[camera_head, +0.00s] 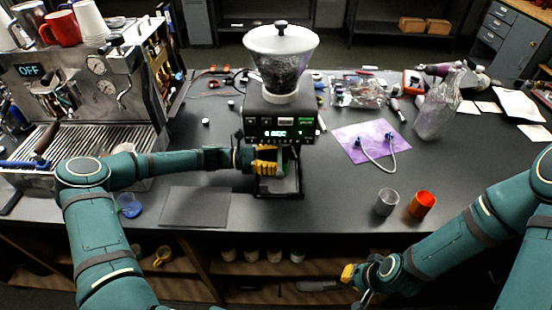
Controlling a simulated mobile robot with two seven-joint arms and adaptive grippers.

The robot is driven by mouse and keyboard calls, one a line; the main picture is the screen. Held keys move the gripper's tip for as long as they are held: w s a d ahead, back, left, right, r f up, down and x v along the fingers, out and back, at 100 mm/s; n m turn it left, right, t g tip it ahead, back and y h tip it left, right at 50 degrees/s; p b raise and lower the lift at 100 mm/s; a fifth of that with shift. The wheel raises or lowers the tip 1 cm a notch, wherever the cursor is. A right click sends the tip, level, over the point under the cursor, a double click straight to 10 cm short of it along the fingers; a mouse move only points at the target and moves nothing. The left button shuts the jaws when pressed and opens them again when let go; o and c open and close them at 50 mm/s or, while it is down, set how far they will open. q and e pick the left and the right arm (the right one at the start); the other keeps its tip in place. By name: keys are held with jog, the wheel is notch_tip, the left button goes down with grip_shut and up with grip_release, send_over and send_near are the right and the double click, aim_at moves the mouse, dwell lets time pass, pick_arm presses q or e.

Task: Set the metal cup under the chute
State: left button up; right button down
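A grey metal cup (386,202) stands upright on the dark table, right of the grinder, beside an orange cup (422,205). The grinder (281,110), with a clear hopper and lit display, stands at the centre. My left gripper (266,163) reaches in from the left at the front of the grinder, below the display. Its yellow pads show, but the chute outlet and anything between the fingers are hard to make out. My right gripper (354,284) is low, in front of the table edge, apart from both cups. Its finger gap is unclear.
An espresso machine (85,85) fills the left side. A dark mat (195,206) lies left of the grinder. A purple sheet (372,140) with a cable and a clear bag (438,105) lie to the right. Table around the cups is clear.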

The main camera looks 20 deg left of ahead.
pick_arm(q)
jog(key=o, duration=1.2)
jog(key=v, duration=1.2)
